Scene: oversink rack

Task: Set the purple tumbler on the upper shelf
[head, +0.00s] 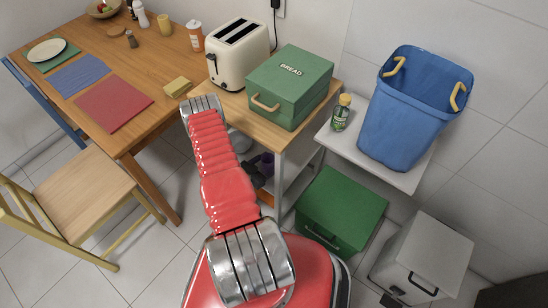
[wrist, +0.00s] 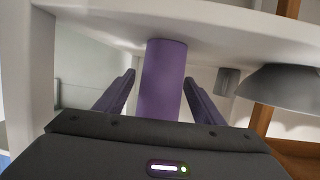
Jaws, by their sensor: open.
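The purple tumbler (wrist: 163,75) stands upright in the middle of the wrist view, its top close to the underside of a white shelf board (wrist: 200,22). My gripper (wrist: 160,90) is open, with one purple-grey finger on each side of the tumbler and a visible gap on both sides. The lower part of the tumbler is hidden behind the gripper body. In the head view my gripper (head: 257,171) is a dark shape at the side of the wooden-topped rack, partly hidden by the rack top and my arm. A purple patch there is too small to tell apart as finger or tumbler.
A grey bowl (wrist: 282,88) and a small grey cup (wrist: 227,80) are right of the tumbler. A white post (wrist: 30,70) stands at left. The rack top holds a toaster (head: 238,58) and a green bread box (head: 290,88). A green bin (head: 340,210) stands on the floor.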

